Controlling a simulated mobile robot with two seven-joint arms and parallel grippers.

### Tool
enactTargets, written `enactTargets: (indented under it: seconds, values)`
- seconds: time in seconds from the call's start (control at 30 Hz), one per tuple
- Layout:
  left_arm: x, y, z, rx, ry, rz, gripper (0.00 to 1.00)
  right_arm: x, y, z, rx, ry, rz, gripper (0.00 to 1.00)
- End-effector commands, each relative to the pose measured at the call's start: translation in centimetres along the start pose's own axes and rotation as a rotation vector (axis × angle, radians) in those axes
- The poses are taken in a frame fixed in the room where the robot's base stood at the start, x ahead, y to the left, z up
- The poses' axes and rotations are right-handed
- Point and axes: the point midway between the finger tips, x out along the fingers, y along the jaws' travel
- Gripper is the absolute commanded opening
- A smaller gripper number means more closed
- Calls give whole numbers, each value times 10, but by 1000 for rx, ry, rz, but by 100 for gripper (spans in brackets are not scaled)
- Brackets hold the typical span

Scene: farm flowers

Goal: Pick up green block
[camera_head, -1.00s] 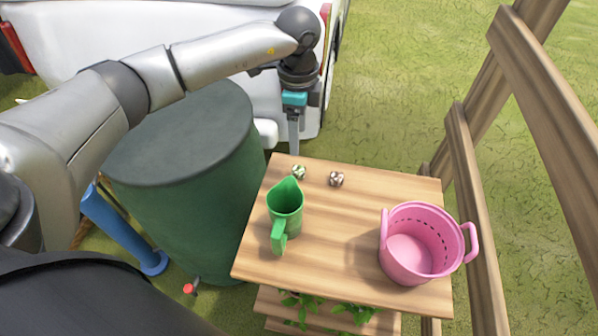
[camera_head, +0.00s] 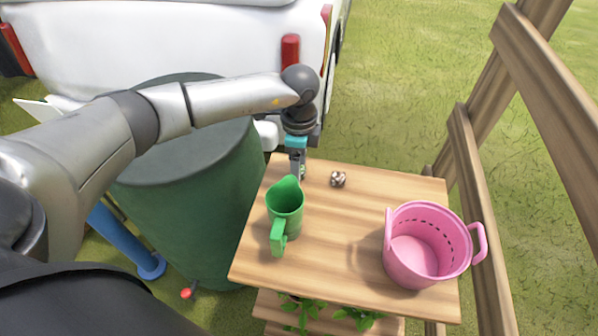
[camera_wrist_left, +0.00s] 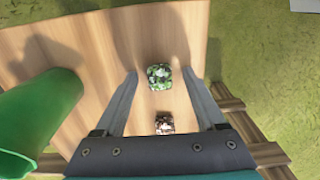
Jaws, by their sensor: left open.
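The green block (camera_wrist_left: 159,77) is small and mottled green and white. In the left wrist view it lies on the wooden table top, between and a little beyond the fingertips. My left gripper (camera_wrist_left: 163,82) is open, with one finger on each side of the block and no visible contact. In the head view my left gripper (camera_head: 297,172) points down at the table's far left corner and mostly hides the green block. My right gripper is not in view.
A brown and white block (camera_head: 338,179) lies nearby. A green pitcher (camera_head: 286,208) stands just in front of the gripper. A pink basket (camera_head: 424,247) stands at the table's right. A wooden fence (camera_head: 480,210) borders the right; a dark green barrel (camera_head: 185,215) stands left.

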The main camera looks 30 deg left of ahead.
Motion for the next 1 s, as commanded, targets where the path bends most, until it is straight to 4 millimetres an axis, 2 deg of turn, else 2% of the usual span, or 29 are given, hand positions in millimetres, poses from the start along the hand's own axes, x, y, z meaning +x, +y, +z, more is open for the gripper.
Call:
enactTargets:
  seconds: [0.07, 0.7, 1.0]
  values:
    - [-1, 0, 0, 0, 0, -1, 70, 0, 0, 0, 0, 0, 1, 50]
    - [-1, 0, 0, 0, 0, -1, 0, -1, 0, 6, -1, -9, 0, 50]
    - [-1, 0, 0, 0, 0, -1, 0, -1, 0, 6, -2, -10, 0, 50]
